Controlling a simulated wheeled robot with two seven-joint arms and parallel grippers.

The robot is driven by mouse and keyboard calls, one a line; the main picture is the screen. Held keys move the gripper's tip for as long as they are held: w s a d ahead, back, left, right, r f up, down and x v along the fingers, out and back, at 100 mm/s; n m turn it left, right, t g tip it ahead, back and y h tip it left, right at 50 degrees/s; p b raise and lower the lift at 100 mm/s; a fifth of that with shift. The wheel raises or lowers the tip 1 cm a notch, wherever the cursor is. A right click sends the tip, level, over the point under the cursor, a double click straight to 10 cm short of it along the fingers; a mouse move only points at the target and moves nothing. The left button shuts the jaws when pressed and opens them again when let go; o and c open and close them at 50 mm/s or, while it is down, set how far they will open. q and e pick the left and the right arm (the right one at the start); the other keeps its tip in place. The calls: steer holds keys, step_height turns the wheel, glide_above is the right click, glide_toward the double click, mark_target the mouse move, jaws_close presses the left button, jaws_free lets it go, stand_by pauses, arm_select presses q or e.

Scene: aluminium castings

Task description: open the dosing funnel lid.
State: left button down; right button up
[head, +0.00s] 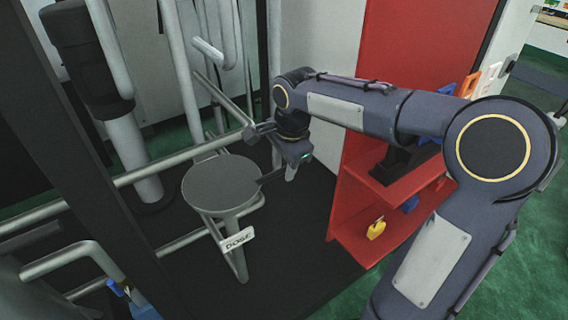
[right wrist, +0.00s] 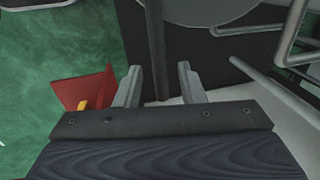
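The dosing funnel (head: 232,222) stands left of centre in the head view, with a white "DOSE" label on its front. Its round grey lid (head: 220,183) lies flat across the top and looks closed. A dark bar handle (head: 270,177) sticks out from the lid's right side. My right gripper (head: 288,168) is at the handle's outer end. In the right wrist view its two fingers (right wrist: 158,82) are spread, with the dark bar (right wrist: 154,45) running between them and a gap on each side. My left gripper is not in view.
Metal rails (head: 150,165) and pipes surround the funnel on the left and behind. A red shelf unit (head: 360,225) stands close to the right, holding a yellow padlock (head: 376,228). Dark floor lies between shelf and funnel.

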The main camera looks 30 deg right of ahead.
steer(key=shift+c, duration=0.2)
jaws_close()
steer(key=shift+r, duration=0.15)
